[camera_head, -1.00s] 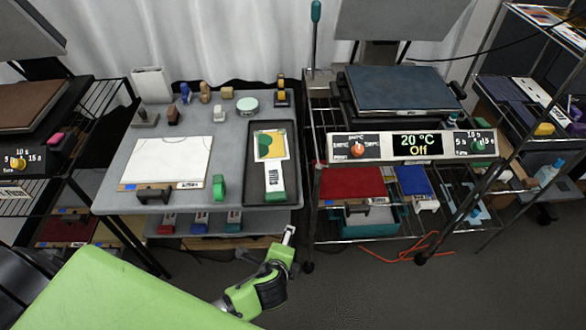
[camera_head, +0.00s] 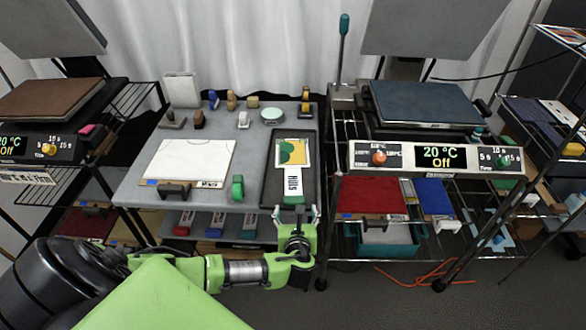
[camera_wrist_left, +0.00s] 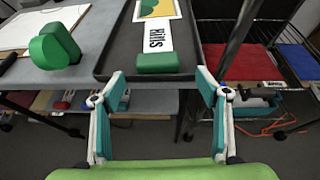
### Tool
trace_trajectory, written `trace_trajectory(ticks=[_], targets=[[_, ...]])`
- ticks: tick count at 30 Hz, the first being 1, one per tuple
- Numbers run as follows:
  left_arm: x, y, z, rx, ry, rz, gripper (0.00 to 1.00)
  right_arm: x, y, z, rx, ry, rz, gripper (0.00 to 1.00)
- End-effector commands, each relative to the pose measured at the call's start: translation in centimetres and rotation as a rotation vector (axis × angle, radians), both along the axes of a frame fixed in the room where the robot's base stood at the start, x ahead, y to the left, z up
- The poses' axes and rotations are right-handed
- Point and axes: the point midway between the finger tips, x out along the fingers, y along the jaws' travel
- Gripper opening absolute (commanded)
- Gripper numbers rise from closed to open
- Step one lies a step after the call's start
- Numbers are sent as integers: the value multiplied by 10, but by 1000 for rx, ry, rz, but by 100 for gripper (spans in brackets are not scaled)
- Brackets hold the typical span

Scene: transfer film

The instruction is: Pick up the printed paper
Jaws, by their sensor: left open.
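The printed paper (camera_head: 293,153) is a small sheet with green and orange-yellow print and a pale border. It lies at the far part of a black tray (camera_head: 307,200) on the right of the grey table; its lower part shows in the left wrist view (camera_wrist_left: 157,8). A white strip with black lettering (camera_head: 293,180) and a green end block (camera_wrist_left: 165,63) lie in the tray nearer me, overlapping the paper's near edge. My left gripper (camera_head: 295,212) is open and empty at the tray's front edge; its fingers (camera_wrist_left: 160,85) are spread below the green block. My right gripper is out of view.
A white framed screen (camera_head: 188,162) and a green roll-like block (camera_head: 238,188) sit left of the tray. Small tools stand along the table's back. A wire rack with a heated press (camera_head: 425,102) stands close on the right. Bottles lie on the shelf below (camera_head: 219,226).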

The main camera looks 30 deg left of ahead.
Motion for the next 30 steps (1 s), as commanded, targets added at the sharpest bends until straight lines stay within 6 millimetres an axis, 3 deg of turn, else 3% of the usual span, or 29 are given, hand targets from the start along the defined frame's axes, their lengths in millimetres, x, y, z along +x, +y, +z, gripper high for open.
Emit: trace_trajectory(ticks=[6,15,26,30], targets=[[10,9,-5,0,-2,3,68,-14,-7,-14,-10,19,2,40],[38,31,-15,-1,-1,2,68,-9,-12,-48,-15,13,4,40],[42,35,-13,-2,1,0,68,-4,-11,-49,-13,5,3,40],[42,34,-13,-2,1,0,32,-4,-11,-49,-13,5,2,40]])
